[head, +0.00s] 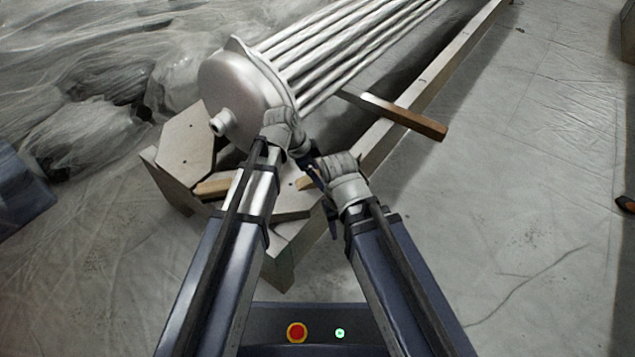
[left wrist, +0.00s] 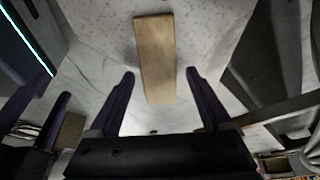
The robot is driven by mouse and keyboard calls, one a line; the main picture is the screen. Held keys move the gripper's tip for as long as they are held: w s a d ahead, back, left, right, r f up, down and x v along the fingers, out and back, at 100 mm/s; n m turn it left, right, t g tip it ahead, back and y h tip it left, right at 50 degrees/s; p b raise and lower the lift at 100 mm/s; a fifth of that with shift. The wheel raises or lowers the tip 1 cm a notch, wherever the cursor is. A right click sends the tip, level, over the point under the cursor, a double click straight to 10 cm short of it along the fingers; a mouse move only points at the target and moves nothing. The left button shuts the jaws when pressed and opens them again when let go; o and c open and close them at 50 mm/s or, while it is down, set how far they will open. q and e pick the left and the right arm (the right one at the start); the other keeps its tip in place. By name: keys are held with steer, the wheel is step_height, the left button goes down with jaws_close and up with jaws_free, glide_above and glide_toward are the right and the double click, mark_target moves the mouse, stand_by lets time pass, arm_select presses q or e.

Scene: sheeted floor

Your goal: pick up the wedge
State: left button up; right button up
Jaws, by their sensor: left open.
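A light wooden wedge (left wrist: 155,58) lies on a pale speckled surface in the left wrist view. My left gripper (left wrist: 162,86) is open, its two dark fingers apart. The near end of the wedge shows between the fingertips; I cannot tell whether they touch it. In the head view wooden pieces show by the cradle's near end, one left of my left arm (head: 213,187) and a small one between the arms (head: 305,183). I cannot tell which is that wedge. My right gripper (head: 329,212) is close beside the left, mostly hidden by its wrist.
A metal cylinder with a long bundle of tubes (head: 350,45) rests in a wooden cradle (head: 455,65). A brown wooden bar (head: 405,117) sticks out over the cradle's right rail. Crumpled plastic sheeting (head: 80,80) lies at the left.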

arm_select(q)
jaws_close()
stand_by(0.6)
